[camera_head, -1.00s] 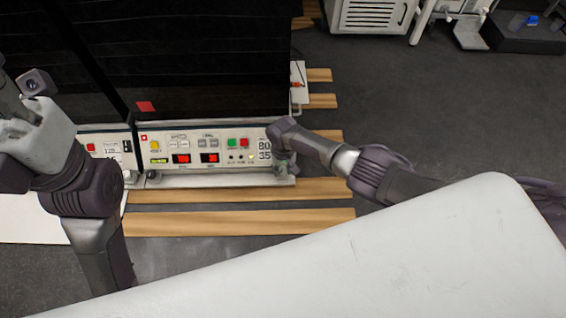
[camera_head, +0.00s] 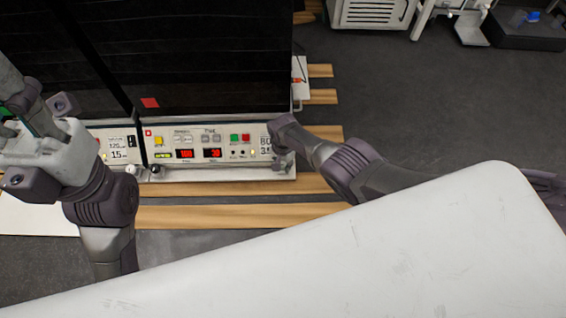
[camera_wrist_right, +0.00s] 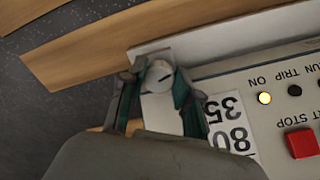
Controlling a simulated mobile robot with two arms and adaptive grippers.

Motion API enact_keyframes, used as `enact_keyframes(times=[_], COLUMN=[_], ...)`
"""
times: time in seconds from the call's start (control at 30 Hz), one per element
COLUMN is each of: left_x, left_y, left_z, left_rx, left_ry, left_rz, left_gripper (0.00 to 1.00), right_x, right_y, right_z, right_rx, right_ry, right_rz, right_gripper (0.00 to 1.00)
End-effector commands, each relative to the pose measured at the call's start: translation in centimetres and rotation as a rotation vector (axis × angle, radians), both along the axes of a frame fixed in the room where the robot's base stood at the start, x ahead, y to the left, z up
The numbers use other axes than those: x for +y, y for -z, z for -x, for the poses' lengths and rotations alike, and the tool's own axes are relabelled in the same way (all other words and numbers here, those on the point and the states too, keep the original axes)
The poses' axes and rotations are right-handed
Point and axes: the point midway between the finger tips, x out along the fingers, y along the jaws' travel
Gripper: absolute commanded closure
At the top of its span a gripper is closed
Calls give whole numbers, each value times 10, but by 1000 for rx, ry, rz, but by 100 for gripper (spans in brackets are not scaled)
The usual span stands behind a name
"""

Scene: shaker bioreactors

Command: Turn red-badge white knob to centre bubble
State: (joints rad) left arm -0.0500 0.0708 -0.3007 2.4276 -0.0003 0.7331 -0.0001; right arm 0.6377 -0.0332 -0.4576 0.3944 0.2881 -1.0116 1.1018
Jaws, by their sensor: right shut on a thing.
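The white knob (camera_wrist_right: 158,76), round with a dark line on its face, sits at the corner of the control panel in the right wrist view. My right gripper (camera_wrist_right: 157,95) is shut on it, a finger on each side. In the head view the right gripper (camera_head: 280,158) is at the panel's right end and hides the knob. I cannot make out a bubble.
The panel carries a green button (camera_head: 234,137), a red button (camera_head: 246,137) and lit red displays. A second panel (camera_head: 118,145) adjoins on the left. Wooden slats (camera_head: 230,215) lie below on dark floor. A white surface (camera_head: 400,250) fills the front right.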

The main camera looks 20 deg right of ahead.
Motion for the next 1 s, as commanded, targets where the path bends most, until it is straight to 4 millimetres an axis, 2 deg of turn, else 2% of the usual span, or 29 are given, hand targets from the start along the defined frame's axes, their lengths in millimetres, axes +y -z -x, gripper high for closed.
enact_keyframes(times=[0.6,0.63,0.67,1.0], left_x=[0,0,0,1], left_y=[2,2,2,1], left_z=[-1,-1,-1,-1], left_rx=[11,11,12,9], left_ry=[0,0,0,-1], left_rz=[-1,-1,-2,-3], left_gripper=[60,60,60,60], right_x=[-3,-3,-3,-1], right_y=[-1,-1,-1,-1], right_z=[-3,-3,-3,-1], right_rx=[-5,-5,-5,-3], right_ry=[38,38,38,38], right_rz=[5,5,5,2], right_gripper=[100,63,58,57])
